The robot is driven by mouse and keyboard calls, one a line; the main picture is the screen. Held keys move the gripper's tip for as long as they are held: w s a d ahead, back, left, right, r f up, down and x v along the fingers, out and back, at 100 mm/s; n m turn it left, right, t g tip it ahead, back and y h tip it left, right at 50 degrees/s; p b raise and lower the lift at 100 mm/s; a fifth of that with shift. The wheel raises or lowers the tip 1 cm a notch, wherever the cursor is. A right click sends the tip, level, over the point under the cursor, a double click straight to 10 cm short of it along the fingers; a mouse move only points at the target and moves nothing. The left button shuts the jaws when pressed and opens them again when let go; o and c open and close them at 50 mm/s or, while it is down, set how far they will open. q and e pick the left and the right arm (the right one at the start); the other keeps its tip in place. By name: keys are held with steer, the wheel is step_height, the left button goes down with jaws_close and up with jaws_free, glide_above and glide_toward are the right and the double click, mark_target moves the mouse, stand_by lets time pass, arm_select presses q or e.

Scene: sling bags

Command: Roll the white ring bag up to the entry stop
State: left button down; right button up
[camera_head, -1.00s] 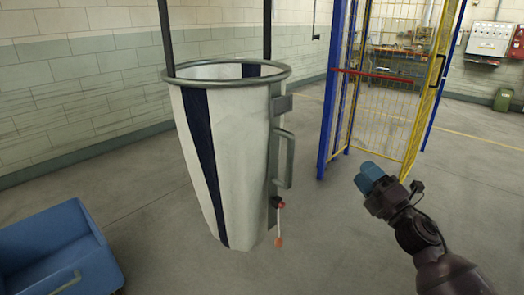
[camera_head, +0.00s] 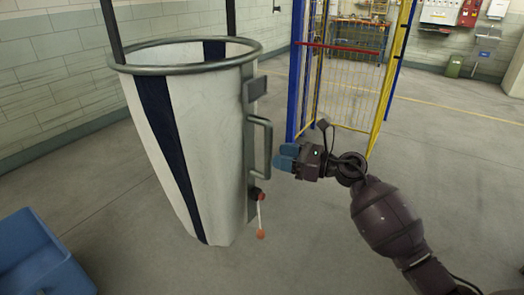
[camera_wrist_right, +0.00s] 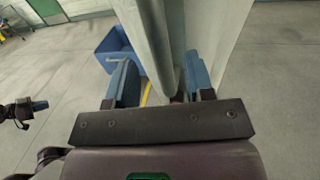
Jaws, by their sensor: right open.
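The white ring bag (camera_head: 205,130) with a dark blue stripe hangs upright from a grey ring in the head view's left half. A grey handle (camera_head: 266,148) stands out from its right side. My right gripper (camera_head: 284,157) is open just right of the handle, its blue fingers pointing at it. In the right wrist view the fingers (camera_wrist_right: 163,85) stand apart with a pale upright part of the bag assembly between or beyond them; contact is unclear. My left gripper (camera_wrist_right: 28,108) appears small at the wrist view's left edge, its opening unclear. I cannot pick out the entry stop.
A blue bin (camera_head: 35,260) stands at the lower left. A cage with blue posts, yellow mesh (camera_head: 345,95) and a red bar (camera_head: 340,49) stands behind the gripper. A red-tipped cord (camera_head: 261,215) hangs below the handle. The floor to the right is open.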

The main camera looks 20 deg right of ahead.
glide_above(262, 174)
stand_by(0.4)
steer(key=shift+c, duration=0.5)
jaws_close()
